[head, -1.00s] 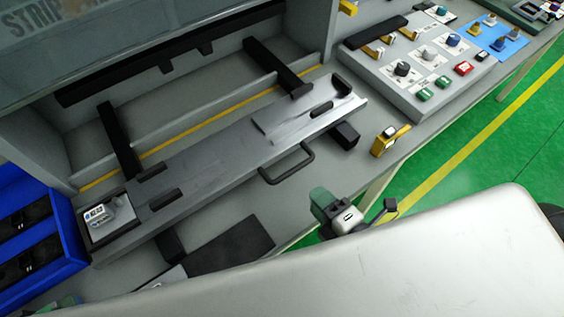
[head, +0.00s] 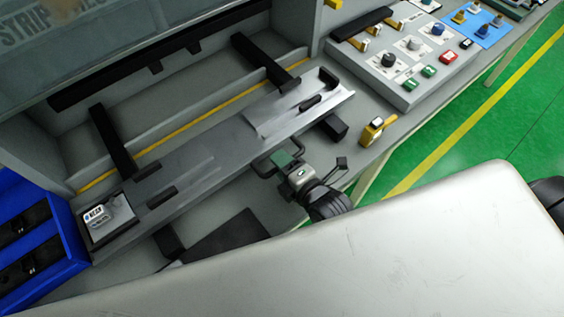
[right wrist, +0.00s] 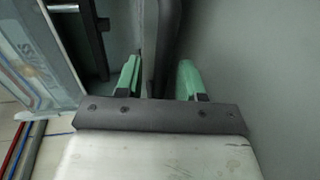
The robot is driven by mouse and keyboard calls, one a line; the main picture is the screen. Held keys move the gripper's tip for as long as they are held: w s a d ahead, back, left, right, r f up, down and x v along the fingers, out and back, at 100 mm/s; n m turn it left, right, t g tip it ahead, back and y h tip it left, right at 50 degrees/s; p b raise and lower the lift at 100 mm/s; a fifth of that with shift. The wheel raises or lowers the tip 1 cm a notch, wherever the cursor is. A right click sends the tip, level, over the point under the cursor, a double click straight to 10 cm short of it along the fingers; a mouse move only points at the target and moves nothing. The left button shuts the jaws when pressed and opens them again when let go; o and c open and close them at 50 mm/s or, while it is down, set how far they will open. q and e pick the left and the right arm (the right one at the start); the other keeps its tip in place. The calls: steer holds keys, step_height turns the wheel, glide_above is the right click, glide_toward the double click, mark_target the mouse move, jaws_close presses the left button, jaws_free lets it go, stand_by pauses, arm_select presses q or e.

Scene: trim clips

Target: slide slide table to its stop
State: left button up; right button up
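The slide table (head: 205,160) is a long grey plate on dark rails on the bench, with a dark bar handle (head: 262,168) on its front edge. My right gripper (head: 284,159), with green fingertips, is at this handle. In the right wrist view, its two green fingers (right wrist: 159,78) stand apart on either side of a dark bar, which looks like the handle. A gap shows between the fingers and I cannot see a firm grip. Part of the handle is hidden behind the gripper in the head view. My left gripper is not in view.
A blue bin (head: 38,235) stands at the left end. A panel with knobs and buttons (head: 405,60) is at the right. A yellow block (head: 373,131) sits near the front edge. A dark crossbar (head: 115,140) and another (head: 266,62) lie behind the table.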

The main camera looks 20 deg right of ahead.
mark_target(249, 130)
jaws_close()
steer(key=shift+w+a+r, duration=0.1)
steer(key=shift+w+a, duration=0.1)
steer(key=shift+w, duration=0.4)
steer(key=x, duration=0.3)
steer(key=r+x, duration=0.1)
steer(key=x, duration=0.2)
steer(key=r+b+x, duration=0.1)
steer(key=x, duration=0.3)
steer(key=shift+w, duration=0.15)
steer(key=r+b+x, duration=0.1)
steer(key=x, duration=0.3)
steer(key=b+x, duration=0.2)
steer(key=x, duration=0.3)
steer(key=r+b+x, duration=0.1)
steer(key=b+x, duration=0.1)
steer(key=x, duration=0.2)
steer(key=shift+w+a+r, duration=0.2)
steer(key=shift+w+r, duration=0.05)
steer(key=shift+w, duration=0.3)
steer(key=shift+w+a, duration=0.15)
steer(key=shift+w, duration=0.3)
steer(key=shift+r, duration=0.2)
